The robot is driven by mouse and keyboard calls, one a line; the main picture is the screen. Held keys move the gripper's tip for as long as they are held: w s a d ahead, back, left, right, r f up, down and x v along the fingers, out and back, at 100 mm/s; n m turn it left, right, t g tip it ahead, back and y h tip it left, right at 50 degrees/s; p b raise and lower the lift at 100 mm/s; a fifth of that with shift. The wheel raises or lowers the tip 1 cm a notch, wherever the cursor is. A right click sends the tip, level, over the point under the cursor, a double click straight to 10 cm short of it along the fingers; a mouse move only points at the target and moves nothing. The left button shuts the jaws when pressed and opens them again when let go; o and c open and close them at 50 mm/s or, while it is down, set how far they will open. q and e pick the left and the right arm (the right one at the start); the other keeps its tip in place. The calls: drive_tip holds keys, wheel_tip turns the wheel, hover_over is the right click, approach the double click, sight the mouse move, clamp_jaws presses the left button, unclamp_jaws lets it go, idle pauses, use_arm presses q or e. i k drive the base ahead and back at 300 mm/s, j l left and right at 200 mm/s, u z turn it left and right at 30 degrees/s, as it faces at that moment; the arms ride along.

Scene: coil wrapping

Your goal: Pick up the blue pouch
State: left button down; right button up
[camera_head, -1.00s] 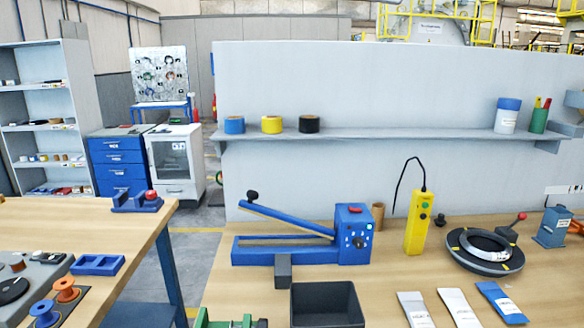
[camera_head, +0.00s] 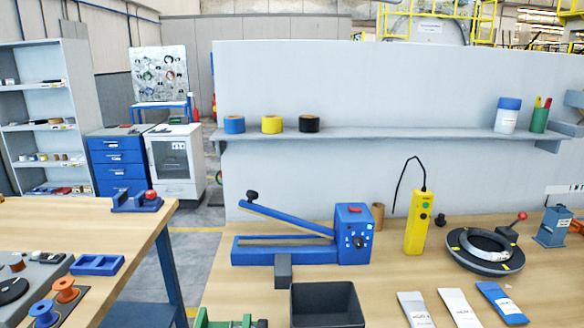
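Neither of my grippers shows in the head view, so no gripper is seen near the blue pouch.
Behind the pouches are a black ring fixture (camera_head: 458,255) holding a coil and a yellow pendant (camera_head: 416,222). A blue sealer (camera_head: 354,235) and dark bin (camera_head: 326,303) stand to the left. The shelf (camera_head: 400,133) overhangs behind. Bare bench surrounds the pouches.

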sight(511, 314)
drive_tip(key=z, duration=1.3)
